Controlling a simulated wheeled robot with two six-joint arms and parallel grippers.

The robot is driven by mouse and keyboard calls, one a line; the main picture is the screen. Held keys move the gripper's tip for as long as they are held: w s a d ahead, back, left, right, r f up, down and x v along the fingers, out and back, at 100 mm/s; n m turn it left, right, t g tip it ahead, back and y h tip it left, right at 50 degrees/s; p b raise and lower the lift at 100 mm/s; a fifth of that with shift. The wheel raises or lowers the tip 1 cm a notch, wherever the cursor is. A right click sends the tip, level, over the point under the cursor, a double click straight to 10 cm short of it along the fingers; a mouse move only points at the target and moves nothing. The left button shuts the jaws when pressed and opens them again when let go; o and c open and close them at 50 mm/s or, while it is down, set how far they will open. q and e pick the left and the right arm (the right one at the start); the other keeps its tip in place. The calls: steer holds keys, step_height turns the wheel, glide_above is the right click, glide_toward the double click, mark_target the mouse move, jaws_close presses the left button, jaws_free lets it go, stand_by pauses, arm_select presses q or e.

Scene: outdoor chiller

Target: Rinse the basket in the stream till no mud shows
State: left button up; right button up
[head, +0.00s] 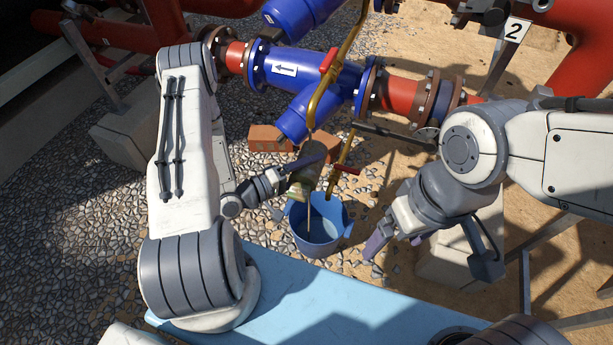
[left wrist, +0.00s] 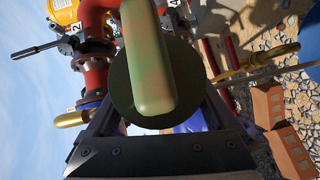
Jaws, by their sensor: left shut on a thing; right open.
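The basket (head: 302,185) is a small dark cylinder with an olive-brown lower part. My left gripper (head: 305,172) is shut on it and holds it above a blue bucket (head: 321,243), under the lower end of a bent brass pipe (head: 330,78). A thin brownish stream (head: 309,222) runs from below the basket into the bucket. In the left wrist view the basket (left wrist: 122,88) shows a dark round end with a green-brown bar across it. I cannot tell how much mud is on its mesh. My right gripper (head: 393,244) is open and empty, right of the bucket.
Blue and red flanged pipes (head: 300,72) cross behind the basket. Bricks (head: 268,138) lie behind. A light-blue surface (head: 300,290) is in front. Gravel and sand surround the bucket.

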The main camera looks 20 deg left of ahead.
mark_target(305, 182)
arm_select(q)
steer(key=shift+w+a+f+b, duration=0.1)
steer(key=shift+w+f+b, duration=0.05)
steer(key=shift+w, duration=1.35)
steer(key=shift+w+a+f+b, duration=0.1)
steer(key=shift+w, duration=1.35)
steer(key=shift+w+a+f+b, duration=0.1)
steer(key=shift+w+f+b, duration=0.05)
steer(key=shift+w, duration=1.35)
steer(key=s+p, duration=0.1)
steer(key=s, duration=0.3)
steer(key=s+r+p, duration=0.1)
steer(key=s+p, duration=0.1)
steer(key=s, duration=0.2)
steer(key=s+r+p, duration=0.1)
steer(key=s, duration=0.4)
steer(key=shift+d, duration=0.4)
steer(key=shift+s+d, duration=0.1)
steer(key=shift+s, duration=0.45)
